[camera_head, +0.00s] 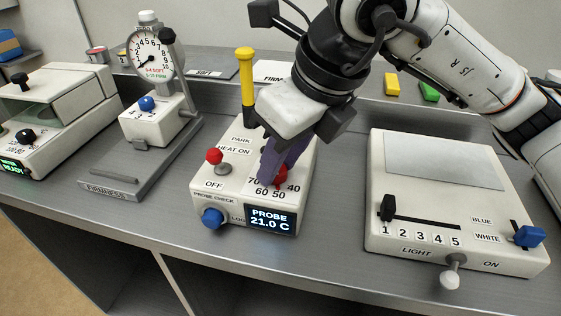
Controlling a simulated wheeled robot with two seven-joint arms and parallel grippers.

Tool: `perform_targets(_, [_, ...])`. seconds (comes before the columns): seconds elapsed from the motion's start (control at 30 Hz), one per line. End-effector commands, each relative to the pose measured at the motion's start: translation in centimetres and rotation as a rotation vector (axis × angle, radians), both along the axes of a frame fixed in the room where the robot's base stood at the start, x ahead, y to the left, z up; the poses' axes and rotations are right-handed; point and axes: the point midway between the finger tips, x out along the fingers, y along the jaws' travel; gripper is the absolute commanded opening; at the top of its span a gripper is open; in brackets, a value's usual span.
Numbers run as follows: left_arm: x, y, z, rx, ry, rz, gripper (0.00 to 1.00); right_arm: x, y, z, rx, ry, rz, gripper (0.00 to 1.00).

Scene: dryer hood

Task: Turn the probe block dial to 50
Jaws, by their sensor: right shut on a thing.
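The probe block (205,190) is a cream box on the grey bench, with a display reading PROBE 21.0 C (269,220). Its dial (281,175) shows as a bit of red among the printed numbers 70, 60, 50 and 40. My right gripper (278,178) reaches down from the upper right and is shut on the dial. Its fingers hide most of the dial, so I cannot tell where it points. The block also has a red-knobbed lever (214,156) by OFF and HEAT ON, a blue knob (213,218), and a yellow-handled probe (245,75) upright at PARK. My left gripper is not in view.
A light box (440,180) with a slider and switches stands to the right. A firmness gauge (150,60) stands to the left, with another cream device (60,110) beyond it. Yellow (392,84) and green (429,91) blocks lie on the back shelf.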

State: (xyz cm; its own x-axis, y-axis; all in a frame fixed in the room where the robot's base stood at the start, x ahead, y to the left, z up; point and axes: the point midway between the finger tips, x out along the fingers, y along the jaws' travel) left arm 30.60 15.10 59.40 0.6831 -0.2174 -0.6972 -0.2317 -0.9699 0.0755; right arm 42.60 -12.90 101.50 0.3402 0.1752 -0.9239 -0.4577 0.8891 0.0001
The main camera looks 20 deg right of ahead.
Motion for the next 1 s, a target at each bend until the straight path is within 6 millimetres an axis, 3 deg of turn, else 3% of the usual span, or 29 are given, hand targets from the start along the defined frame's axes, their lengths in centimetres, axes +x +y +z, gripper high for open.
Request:
perform_targets(0.37, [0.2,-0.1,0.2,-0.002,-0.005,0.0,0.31,0.0,0.0,0.1,0.0,0.0,-0.003,0.04])
perform_targets(0.4, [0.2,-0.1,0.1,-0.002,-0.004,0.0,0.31,0.0,0.0,0.1,0.0,0.0,-0.003,0.33])
perform_targets(0.5, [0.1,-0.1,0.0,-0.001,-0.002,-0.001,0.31,0.0,0.0,0.1,0.0,0.0,-0.003,0.45])
perform_targets(0.8, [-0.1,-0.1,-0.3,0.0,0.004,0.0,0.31,0.0,0.0,0.2,0.001,-0.001,-0.003,0.45])
perform_targets(1.0, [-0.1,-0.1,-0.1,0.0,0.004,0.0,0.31,-0.9,-0.4,2.7,0.002,-0.006,-0.004,0.45])
